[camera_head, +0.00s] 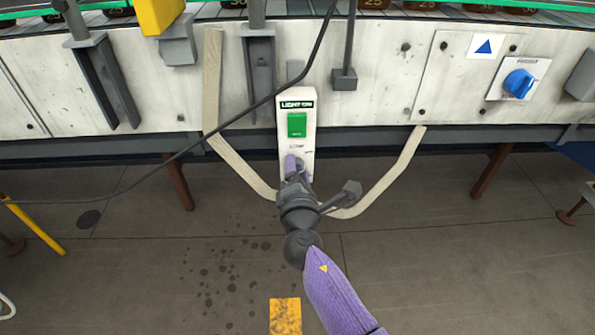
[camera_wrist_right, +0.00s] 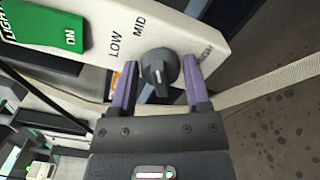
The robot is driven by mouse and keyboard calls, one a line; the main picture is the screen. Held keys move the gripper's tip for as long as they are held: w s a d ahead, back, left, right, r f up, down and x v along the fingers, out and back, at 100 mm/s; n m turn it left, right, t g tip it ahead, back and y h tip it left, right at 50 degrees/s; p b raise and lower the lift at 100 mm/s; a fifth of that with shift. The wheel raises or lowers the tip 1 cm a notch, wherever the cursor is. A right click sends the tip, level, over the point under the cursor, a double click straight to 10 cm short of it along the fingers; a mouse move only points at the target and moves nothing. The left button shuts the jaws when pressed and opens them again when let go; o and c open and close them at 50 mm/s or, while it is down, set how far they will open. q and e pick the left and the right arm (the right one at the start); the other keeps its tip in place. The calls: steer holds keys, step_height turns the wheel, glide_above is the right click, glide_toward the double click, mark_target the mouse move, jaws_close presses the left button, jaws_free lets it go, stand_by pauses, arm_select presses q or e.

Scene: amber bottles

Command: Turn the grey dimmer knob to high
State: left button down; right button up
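The grey dimmer knob (camera_wrist_right: 158,70) is on a white control panel (camera_head: 283,140), with LOW and MID printed beside it. A third label, by the right finger, is partly covered. A small white mark shows on the knob's pointer bar. My right gripper (camera_wrist_right: 160,78) has its two purple fingers on either side of the knob, with gaps visible, so it looks open. In the head view, the right gripper (camera_head: 294,165) is at the panel's lower end and hides most of the knob. My left gripper is not in view.
A green ON button (camera_head: 297,125) is above the knob on the same panel. A blue rotary switch (camera_head: 518,84) is on the wall at right. A black cable (camera_head: 240,113) crosses in front of the wall. Pale curved strips (camera_head: 240,170) flank the panel. The floor below is open.

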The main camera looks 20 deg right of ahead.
steer(key=c, duration=0.7)
steer(key=shift+f, duration=0.1)
jaws_close()
steer(key=m+b, duration=0.2)
steer(key=m, duration=0.1)
steer(key=shift+f, duration=0.2)
steer(key=m+b, duration=0.2)
steer(key=m, duration=0.2)
steer(key=shift+m, duration=0.4)
steer(key=m+b, duration=0.1)
steer(key=m, duration=0.1)
steer(key=shift+m, duration=0.3)
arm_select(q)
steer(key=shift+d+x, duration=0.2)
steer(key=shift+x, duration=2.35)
arm_select(e)
steer(key=shift+m, duration=0.8)
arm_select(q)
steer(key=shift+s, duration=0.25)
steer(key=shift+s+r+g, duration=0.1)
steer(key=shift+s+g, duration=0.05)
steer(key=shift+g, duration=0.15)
arm_select(e)
steer(key=o, duration=1.2)
jaws_free()
